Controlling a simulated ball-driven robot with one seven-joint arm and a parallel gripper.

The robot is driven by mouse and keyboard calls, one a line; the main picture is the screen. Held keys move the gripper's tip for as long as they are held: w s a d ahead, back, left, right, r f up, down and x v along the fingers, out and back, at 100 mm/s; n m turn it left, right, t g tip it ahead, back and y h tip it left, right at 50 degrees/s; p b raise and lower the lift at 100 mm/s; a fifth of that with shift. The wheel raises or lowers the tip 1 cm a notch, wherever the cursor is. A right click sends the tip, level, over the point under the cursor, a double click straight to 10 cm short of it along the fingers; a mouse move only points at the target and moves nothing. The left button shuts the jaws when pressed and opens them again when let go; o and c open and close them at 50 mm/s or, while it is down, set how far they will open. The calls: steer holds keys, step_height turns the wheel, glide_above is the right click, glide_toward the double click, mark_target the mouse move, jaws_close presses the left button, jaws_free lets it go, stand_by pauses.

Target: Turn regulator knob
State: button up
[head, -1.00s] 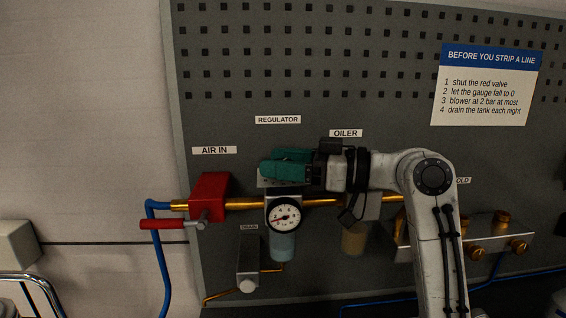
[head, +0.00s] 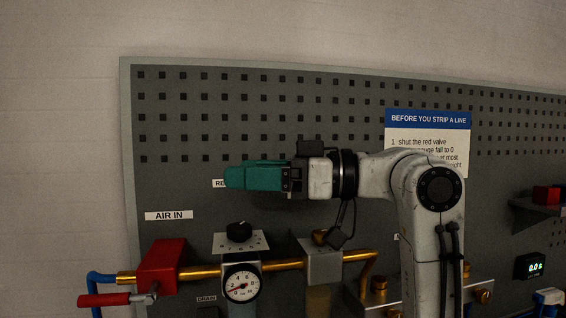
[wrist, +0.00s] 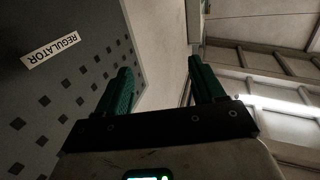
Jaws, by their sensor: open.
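The regulator's black knob (head: 239,231) sits on top of the regulator body, on a light plate with marks. Below it is the regulator's round white gauge (head: 241,286) with a dark needle. My gripper (head: 228,178) is above the knob, apart from it, pointing left in front of the pegboard. In the wrist view my gripper's two green fingers (wrist: 160,75) stand apart with nothing between them. The REGULATOR label (wrist: 50,50) shows at the upper left there. In the head view my gripper partly hides that label. The knob is not in the wrist view.
A red valve block (head: 160,266) with a red lever (head: 104,299) is on the brass pipe to the left. The oiler bracket (head: 322,265) stands to the right. The pegboard (head: 215,115) is behind my gripper. The space left of my gripper is free.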

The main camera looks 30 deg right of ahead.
steer(key=s+r+b, duration=0.1)
steer(key=s+r, duration=0.2)
steer(key=s, duration=0.5)
steer(key=shift+r, duration=0.25)
steer(key=shift+s, duration=0.1)
